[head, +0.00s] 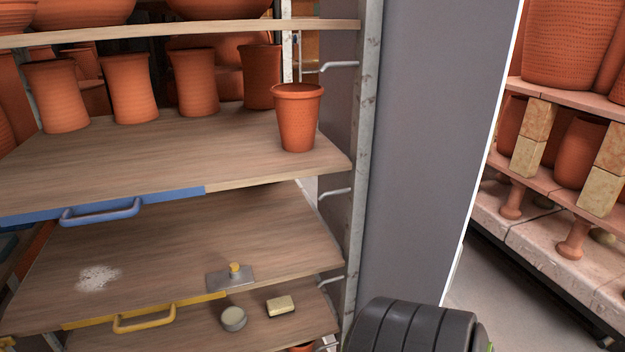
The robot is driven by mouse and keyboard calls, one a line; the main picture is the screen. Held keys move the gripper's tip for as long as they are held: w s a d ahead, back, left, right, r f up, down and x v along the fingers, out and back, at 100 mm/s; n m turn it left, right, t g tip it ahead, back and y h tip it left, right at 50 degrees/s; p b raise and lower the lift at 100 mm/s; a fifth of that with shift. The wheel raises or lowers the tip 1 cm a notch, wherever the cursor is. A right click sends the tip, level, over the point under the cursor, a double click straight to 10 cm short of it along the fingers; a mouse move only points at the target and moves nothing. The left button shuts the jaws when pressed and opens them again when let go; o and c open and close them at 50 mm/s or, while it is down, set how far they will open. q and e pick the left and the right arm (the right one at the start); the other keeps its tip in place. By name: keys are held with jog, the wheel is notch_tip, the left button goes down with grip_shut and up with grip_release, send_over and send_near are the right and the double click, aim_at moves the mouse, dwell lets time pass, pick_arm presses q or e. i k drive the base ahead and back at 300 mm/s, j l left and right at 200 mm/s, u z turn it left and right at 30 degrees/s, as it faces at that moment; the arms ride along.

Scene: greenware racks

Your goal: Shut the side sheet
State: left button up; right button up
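The side sheet appears to be the tall, flat grey panel (432,130) to the right of the rack's metal post (362,120). It has a thin white right edge, which slants down and to the left. Its top runs out of view, and its lower part is hidden behind a black ribbed cylindrical part of my own arm at the bottom. I cannot tell how the panel joins the post. Neither gripper shows in the head view.
The rack holds a wooden board (150,165) with clay pots and a blue handle (100,212). A lower board (170,250) has a yellow handle (145,320) and a scraper (231,280). Another rack (540,225) stands right, with bare floor (490,295) before it.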

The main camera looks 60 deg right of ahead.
aim_at(444, 65)
jog(key=k+l+z, duration=0.2)
jog(key=l+z, duration=0.15)
jog(key=l, duration=0.4)
jog(key=k+l+z, duration=0.15)
jog(key=l+z, duration=0.15)
jog(key=l, duration=0.5)
jog(key=l+z, duration=0.35)
jog(key=l, duration=0.5)
